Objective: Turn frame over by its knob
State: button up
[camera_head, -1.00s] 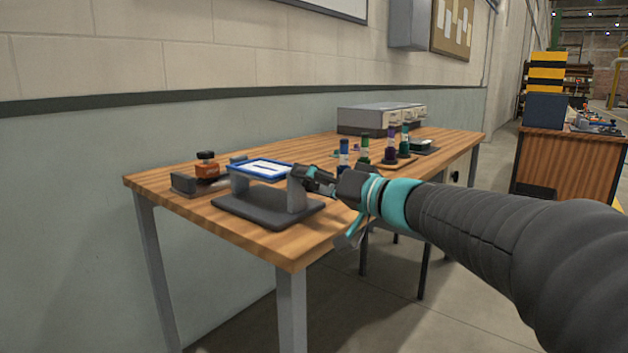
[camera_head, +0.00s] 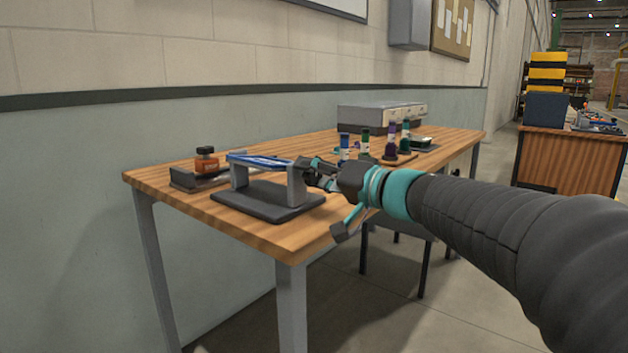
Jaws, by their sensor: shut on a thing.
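The blue frame (camera_head: 262,160) hangs between the two grey posts of a stand with a dark base (camera_head: 268,200) near the table's left end. The frame is tilted and shows as a thin, slanted band. My gripper (camera_head: 309,169) is at the right post of the stand, at the frame's right side. It is shut on the knob there. The knob itself is hidden by the fingers.
An orange and black device (camera_head: 206,161) on a grey base sits behind the stand at left. Several coloured rollers (camera_head: 391,141) stand to the right on the wooden table (camera_head: 165,186). A grey drawer box (camera_head: 380,117) stands at the back by the wall.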

jog(key=m+b, duration=0.1)
jog(key=m, duration=0.2)
jog(key=shift+f+m+b, duration=0.1)
jog(key=shift+m+b, duration=0.3)
jog(key=m, duration=0.4)
jog(key=shift+m, duration=0.3)
jog(key=m, duration=0.3)
jog(key=shift+m+p, duration=0.6)
jog(key=shift+m, duration=1.5)
jog(key=o, duration=1.2)
jog(key=shift+c, duration=0.2)
